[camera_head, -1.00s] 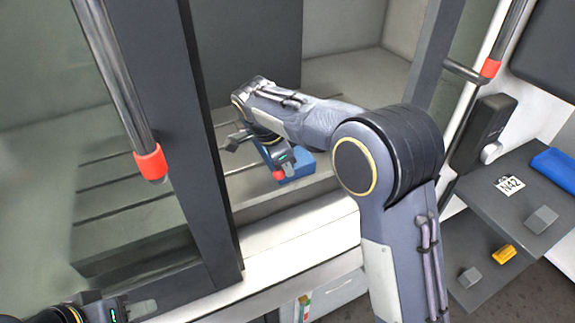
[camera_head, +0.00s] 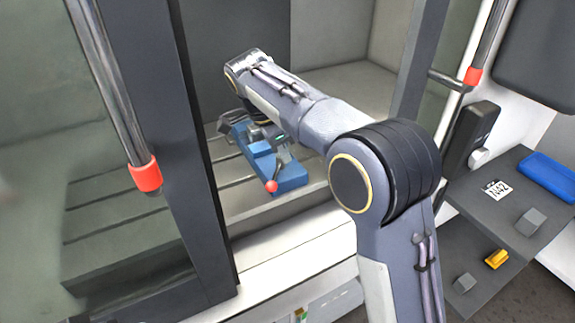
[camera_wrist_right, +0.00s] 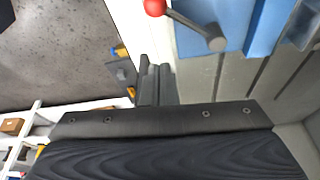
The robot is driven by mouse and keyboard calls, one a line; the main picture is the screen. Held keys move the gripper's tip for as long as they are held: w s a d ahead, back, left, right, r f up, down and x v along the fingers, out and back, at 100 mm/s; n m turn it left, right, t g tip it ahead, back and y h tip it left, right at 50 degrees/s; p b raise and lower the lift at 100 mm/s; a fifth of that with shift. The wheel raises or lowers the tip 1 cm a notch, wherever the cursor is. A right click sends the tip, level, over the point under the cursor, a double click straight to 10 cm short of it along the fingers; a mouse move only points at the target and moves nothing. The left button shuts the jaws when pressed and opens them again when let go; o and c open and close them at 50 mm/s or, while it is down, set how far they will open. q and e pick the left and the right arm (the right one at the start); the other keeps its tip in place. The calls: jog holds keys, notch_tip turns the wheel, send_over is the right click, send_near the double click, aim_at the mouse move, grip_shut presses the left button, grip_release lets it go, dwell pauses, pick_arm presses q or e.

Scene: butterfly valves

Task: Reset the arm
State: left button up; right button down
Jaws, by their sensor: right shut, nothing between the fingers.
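My right arm reaches through the open doorway of the machine enclosure, and its right gripper (camera_head: 277,139) is above the blue vise (camera_head: 291,180), partly hidden by my forearm. In the right wrist view the gripper fingers (camera_wrist_right: 155,84) are together with nothing between them. The vise's red handle knob (camera_head: 271,186) points toward the doorway; the knob also shows at the top of the wrist view (camera_wrist_right: 154,7), apart from the fingers.
The dark door frame (camera_head: 190,200) with a red-tipped handle (camera_head: 145,175) stands left of my arm. A second red-tipped handle (camera_head: 473,76) is at the right. Grey shelves (camera_head: 470,205) there hold a blue box (camera_head: 550,177), grey blocks and a yellow piece (camera_head: 497,259).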

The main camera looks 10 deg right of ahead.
jog(key=shift+a+r, duration=0.15)
jog(key=shift+r, duration=0.35)
